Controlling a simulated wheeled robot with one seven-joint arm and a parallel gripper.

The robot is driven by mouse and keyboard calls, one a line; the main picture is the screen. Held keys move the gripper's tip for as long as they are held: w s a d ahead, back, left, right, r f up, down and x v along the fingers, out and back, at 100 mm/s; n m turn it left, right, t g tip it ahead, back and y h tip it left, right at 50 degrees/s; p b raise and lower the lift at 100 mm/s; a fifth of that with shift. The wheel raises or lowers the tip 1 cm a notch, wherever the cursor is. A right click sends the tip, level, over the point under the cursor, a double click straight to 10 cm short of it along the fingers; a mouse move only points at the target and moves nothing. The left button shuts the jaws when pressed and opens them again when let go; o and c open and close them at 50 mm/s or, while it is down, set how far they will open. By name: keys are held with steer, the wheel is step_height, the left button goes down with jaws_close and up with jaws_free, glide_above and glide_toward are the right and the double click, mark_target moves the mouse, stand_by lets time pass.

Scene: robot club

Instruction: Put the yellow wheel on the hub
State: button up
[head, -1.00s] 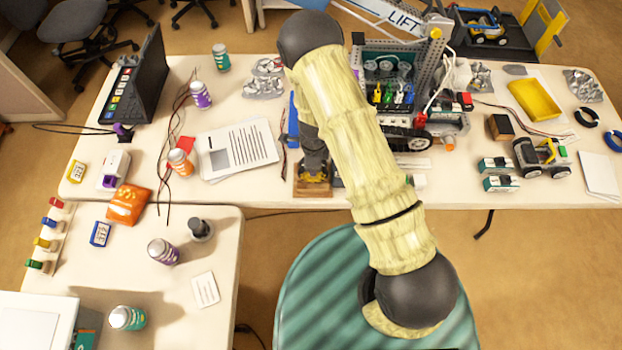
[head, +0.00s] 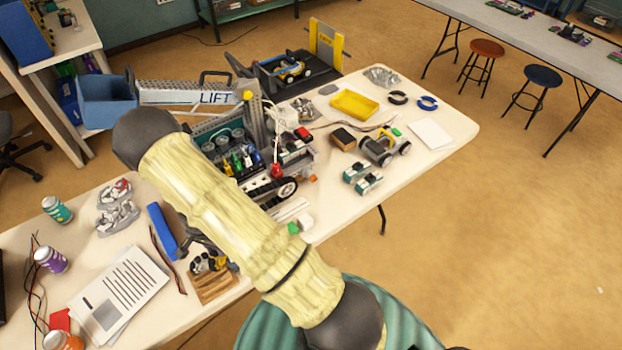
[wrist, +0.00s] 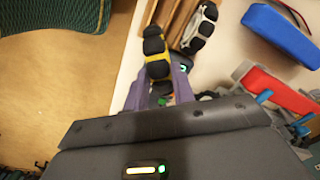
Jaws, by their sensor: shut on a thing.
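The yellow wheel (wrist: 157,66), with a black segmented tyre, is between the purple fingers of my gripper (wrist: 160,84) in the wrist view. My gripper is shut on it. The wheel overlaps the edge of a wooden rack (wrist: 147,25), also at the table's front edge in the head view (head: 213,289). I cannot tell whether it touches the rack. A grey-white wheel (wrist: 200,28) with black tread sits in the rack. In the head view my arm partly covers the gripper. A small grey wheeled car (head: 383,148) stands at the right; I cannot make out a bare hub.
A blue block (head: 162,230) lies left of the rack, with papers (head: 122,290) and cans beyond. The LIFT machine (head: 225,140) stands behind my arm. Two small green-white modules (head: 362,177) are near the car. A yellow tray (head: 354,104) lies farther back. The table's right front is clear.

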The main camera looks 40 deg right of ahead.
steer(key=d+r+n, duration=0.3)
steer(key=d+n, duration=0.5)
steer(key=n, duration=0.3)
steer(key=shift+w+d+r, duration=0.15)
steer(key=shift+w+r, duration=0.1)
steer(key=shift+w, duration=0.05)
steer(key=shift+d, duration=0.1)
